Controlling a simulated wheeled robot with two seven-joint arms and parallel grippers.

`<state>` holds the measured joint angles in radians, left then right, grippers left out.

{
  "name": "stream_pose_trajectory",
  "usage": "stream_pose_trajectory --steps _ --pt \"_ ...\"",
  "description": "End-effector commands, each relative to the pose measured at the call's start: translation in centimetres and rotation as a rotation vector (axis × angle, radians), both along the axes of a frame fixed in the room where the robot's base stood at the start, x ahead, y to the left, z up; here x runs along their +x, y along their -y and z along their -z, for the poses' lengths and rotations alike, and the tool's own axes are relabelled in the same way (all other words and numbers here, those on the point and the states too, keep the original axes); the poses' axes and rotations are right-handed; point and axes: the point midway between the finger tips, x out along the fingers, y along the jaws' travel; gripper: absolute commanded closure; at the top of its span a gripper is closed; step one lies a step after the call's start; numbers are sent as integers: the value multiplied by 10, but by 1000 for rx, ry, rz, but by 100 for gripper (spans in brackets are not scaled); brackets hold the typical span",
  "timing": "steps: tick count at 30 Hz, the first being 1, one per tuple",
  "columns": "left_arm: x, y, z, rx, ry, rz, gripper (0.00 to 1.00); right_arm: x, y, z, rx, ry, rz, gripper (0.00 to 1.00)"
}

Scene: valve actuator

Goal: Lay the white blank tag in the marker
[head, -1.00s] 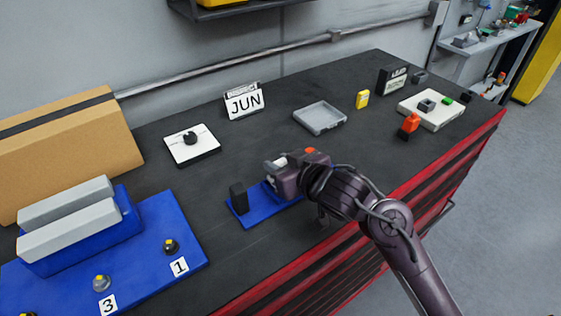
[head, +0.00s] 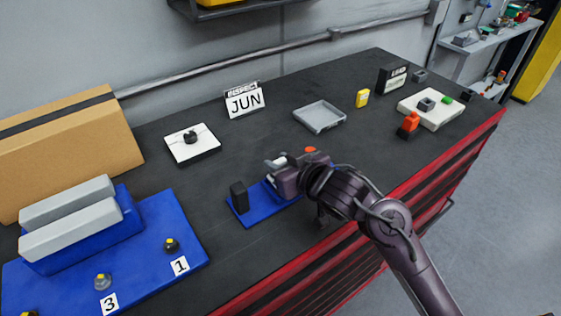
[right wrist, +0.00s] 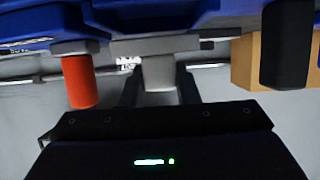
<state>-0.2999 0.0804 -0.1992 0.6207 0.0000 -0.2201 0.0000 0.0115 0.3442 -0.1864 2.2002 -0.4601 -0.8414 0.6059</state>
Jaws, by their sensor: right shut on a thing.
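The marker, a blue base (head: 255,212) with a black upright block (head: 239,197), stands near the bench's front edge. My right gripper (head: 277,170) is over its right part and covers much of it. In the right wrist view the fingers (right wrist: 159,90) are shut on a light grey cylinder (right wrist: 158,74) that meets a grey piece beneath the blue body (right wrist: 215,15). An orange cylinder (right wrist: 79,82) is beside it. I cannot make out the white blank tag; it may be hidden by the gripper. My left gripper is not in view.
A blue board (head: 165,215) with grey bars and numbered knobs is at left, before a cardboard box (head: 65,150). A white plate (head: 205,150), a JUN sign (head: 244,101), an empty grey tray (head: 319,117) and a yellow block (head: 362,98) stand behind. Clear black bench lies between.

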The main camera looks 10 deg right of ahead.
Motion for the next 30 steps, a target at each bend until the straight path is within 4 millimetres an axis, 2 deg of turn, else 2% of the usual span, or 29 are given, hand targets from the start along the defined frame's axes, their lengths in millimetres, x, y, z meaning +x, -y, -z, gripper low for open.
stream_pose_trajectory --steps 11,30 --pt "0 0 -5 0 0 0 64 0 0 -1 -1 0 0 100" --pt "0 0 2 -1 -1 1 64 0 0 8 0 0 0 100"
